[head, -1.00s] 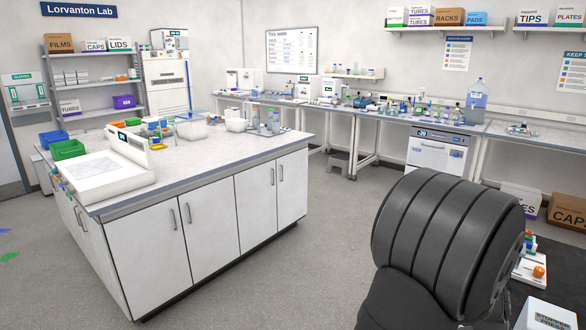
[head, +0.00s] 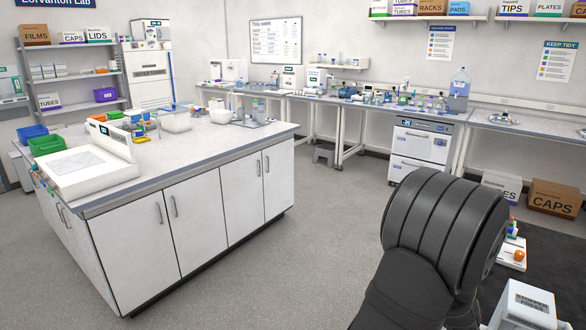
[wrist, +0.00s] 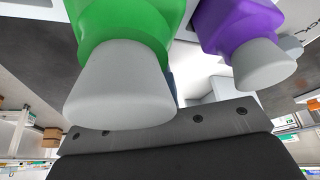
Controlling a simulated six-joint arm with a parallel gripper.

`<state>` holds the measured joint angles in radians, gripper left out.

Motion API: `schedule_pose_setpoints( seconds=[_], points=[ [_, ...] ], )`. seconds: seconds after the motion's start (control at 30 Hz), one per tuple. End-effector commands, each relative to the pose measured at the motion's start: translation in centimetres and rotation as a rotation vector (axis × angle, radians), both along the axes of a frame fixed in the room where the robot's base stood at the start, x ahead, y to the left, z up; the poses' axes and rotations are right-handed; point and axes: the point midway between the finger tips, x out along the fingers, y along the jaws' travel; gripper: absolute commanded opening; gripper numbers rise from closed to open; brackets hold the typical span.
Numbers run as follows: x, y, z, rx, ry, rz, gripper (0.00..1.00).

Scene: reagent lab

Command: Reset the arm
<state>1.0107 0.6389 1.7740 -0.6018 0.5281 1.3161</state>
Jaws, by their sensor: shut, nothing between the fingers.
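In the head view the rounded black segments of my arm fill the lower right, and my gripper is hidden there. In the wrist view a dark bar with bolts crosses the lower part; I take it as my gripper (wrist: 165,130), shut, with nothing seen held in it. Its fingertips are not clearly seen. A green container with a grey cap (wrist: 125,30) and a purple container with a grey cap (wrist: 240,28) show very close to the wrist camera. I cannot tell whether they touch the gripper.
A white-fronted island bench (head: 190,215) stands at left, with green and blue bins on top. A wall bench (head: 510,127) runs along the back. At lower right are a white box (head: 525,305), small coloured items and a CAPS carton (head: 552,198). Open grey floor lies between.

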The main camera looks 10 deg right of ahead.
Motion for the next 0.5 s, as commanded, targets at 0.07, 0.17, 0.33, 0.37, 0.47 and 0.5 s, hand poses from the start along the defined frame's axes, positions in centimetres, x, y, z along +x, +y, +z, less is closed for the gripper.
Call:
schedule_pose_setpoints(
  seconds=[0.07, 0.17, 0.33, 0.37, 0.47, 0.5],
  points=[
    [0.0, 0.0, 0.0, 0.0, 0.0, 0.0, 0.0],
    [0.1, -0.2, 0.4, -0.001, -0.001, 0.0, 0.0],
    [0.3, -0.3, 2.2, -0.004, -0.002, -0.001, 0.0],
    [0.3, -0.3, 2.7, -0.004, -0.002, -0.002, 0.0],
    [0.3, -0.3, 4.5, -0.004, -0.002, -0.002, 0.0],
    [0.3, -0.3, 5.3, -0.005, -0.002, -0.001, 0.0]
  ],
)
